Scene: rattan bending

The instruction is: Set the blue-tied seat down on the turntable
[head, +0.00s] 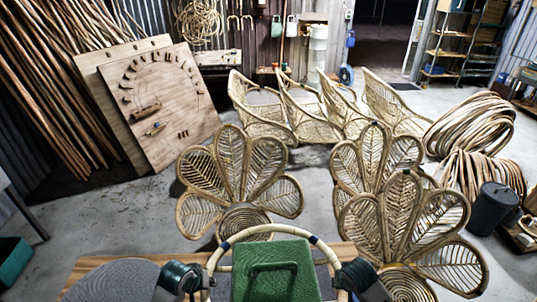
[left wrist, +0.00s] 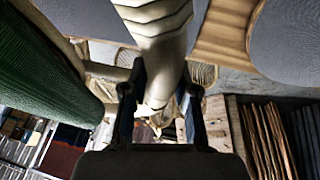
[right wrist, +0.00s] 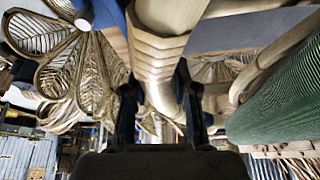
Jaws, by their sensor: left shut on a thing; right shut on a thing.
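The blue-tied seat shows in the head view as a pale rattan hoop (head: 272,230) with blue ties on its upper curve. My left gripper (head: 196,282) is shut on its left side. A thick wrapped rattan piece (left wrist: 160,45) lies between the fingers of my left gripper (left wrist: 160,105). My right gripper (head: 345,282) is shut on the right side of the seat. A similar piece (right wrist: 158,50) runs between the fingers of my right gripper (right wrist: 163,105). A grey round top (head: 112,282), perhaps the turntable, is at lower left. I cannot tell whether the seat touches anything below.
Wooden planking (head: 88,262) edges the work area. Large petal-shaped rattan backs (head: 240,175) stand beyond it, with more at right (head: 405,220). Several rattan chairs (head: 262,105) stand further back. A pegged board (head: 160,110) leans at left.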

